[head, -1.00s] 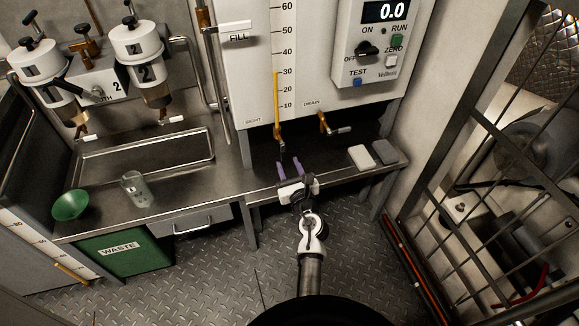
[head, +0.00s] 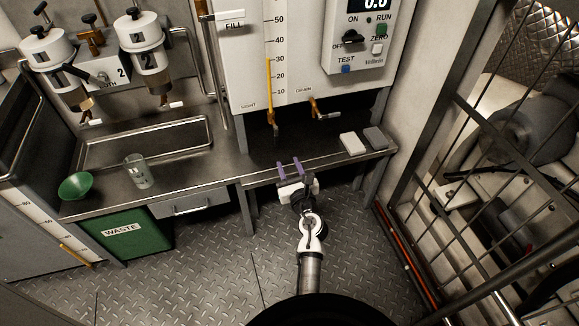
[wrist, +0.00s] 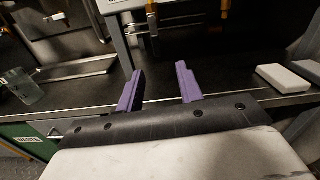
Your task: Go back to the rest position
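My gripper (head: 290,168) is at the front edge of the steel bench, below the gauge panel. Its two purple fingers stand apart with nothing between them. In the wrist view my gripper (wrist: 160,88) shows the same open, empty fingers, with the dark bench top behind them. My arm reaches forward from the bottom of the head view. The fingers do not appear to touch anything.
The bench (head: 215,170) carries a green funnel (head: 75,186), a glass beaker (head: 138,171), a white block (head: 352,144) and a grey block (head: 375,139). A green waste bin (head: 128,232) stands below. A barred frame (head: 450,150) is at right. The floor is clear.

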